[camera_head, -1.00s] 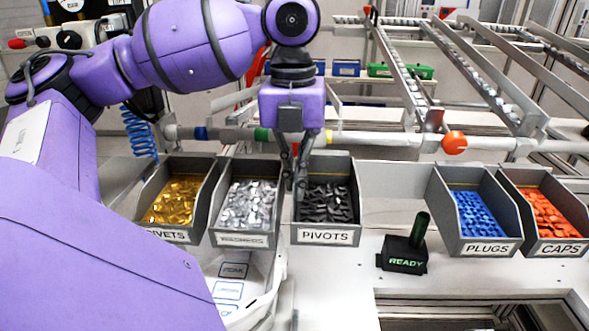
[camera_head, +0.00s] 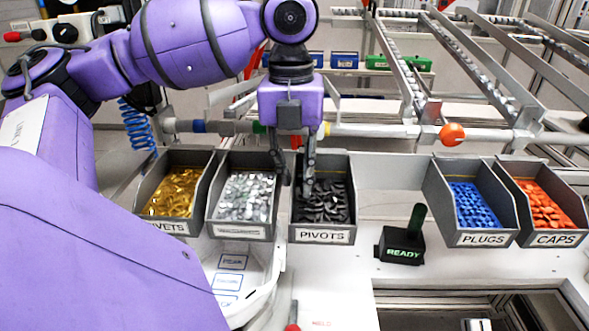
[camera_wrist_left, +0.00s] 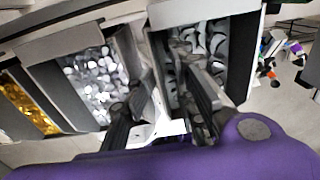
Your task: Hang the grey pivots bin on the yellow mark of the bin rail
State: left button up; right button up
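The grey pivots bin (camera_head: 322,236), labelled PIVOTS and full of dark parts, stands on the table in the row of bins. My left gripper (camera_head: 294,186) points down at the bin's left wall with its fingers apart. One finger is over the gap beside the silver-parts bin, the other over the dark parts. The left wrist view also shows the fingers (camera_wrist_left: 160,105) apart on either side of the pivots bin's wall (camera_wrist_left: 157,70); contact cannot be told. The bin rail (camera_head: 385,131) runs behind; its yellow mark (camera_head: 327,129) shows just right of the gripper. My right gripper is out of view.
The silver-parts bin (camera_head: 240,232) and gold-parts bin (camera_head: 166,226) stand left. The plugs bin (camera_head: 483,240) and caps bin (camera_head: 556,240) stand right. A black READY box (camera_head: 402,254) sits in front of the free space. An orange knob (camera_head: 452,134) is on the rail.

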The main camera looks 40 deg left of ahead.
pick_arm(q)
notch_tip(320, 180, up, 12)
dwell(0.7)
jog(key=shift+s+a, duration=0.1)
